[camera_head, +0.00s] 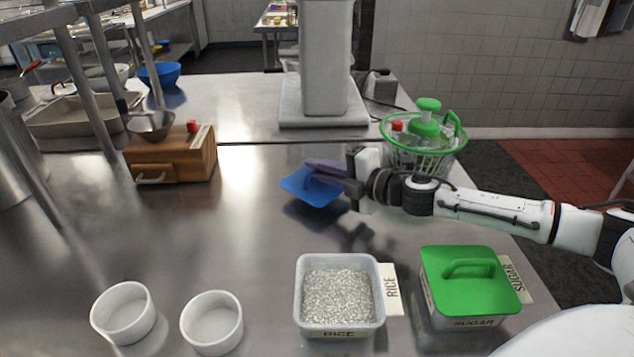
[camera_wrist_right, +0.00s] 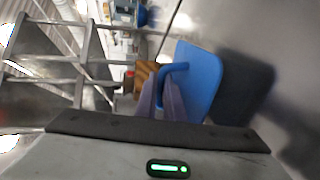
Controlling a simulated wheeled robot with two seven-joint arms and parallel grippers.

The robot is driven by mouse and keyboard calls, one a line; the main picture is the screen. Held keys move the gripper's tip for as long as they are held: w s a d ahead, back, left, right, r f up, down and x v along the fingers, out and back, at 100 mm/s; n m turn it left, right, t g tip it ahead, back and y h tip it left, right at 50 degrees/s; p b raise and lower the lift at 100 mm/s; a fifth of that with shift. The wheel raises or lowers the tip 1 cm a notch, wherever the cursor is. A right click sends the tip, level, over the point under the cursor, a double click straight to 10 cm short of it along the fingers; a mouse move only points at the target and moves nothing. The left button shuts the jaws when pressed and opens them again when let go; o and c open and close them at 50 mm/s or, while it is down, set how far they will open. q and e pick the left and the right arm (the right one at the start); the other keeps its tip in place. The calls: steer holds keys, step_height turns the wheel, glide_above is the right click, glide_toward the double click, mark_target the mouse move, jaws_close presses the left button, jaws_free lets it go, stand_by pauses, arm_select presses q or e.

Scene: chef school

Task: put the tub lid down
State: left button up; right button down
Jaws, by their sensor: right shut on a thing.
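The blue tub lid (camera_head: 314,190) is held by my right gripper (camera_head: 330,171), tilted, above the steel counter behind the rice tub. In the right wrist view the lid (camera_wrist_right: 203,82) shows its blue handle between the purple fingers (camera_wrist_right: 171,100), which are shut on it. The lid's shadow falls on the counter beside it, so it looks a little raised. The open tub of rice (camera_head: 338,295) stands at the front of the counter with a RICE label. My left gripper is not in view.
A sugar tub with a green lid (camera_head: 468,279) stands right of the rice. Two white bowls (camera_head: 123,312) are at front left. A wooden box (camera_head: 171,156) is at back left, a green salad spinner (camera_head: 425,140) at back right. The counter's left middle is clear.

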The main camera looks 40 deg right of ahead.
mark_target(311, 178)
step_height(311, 178, down, 3)
steer(key=shift+r, duration=0.15)
steer(key=shift+b, duration=0.3)
steer(key=c, duration=1.9)
jaws_free()
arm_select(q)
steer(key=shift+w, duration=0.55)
arm_select(e)
steer(key=shift+o, duration=0.2)
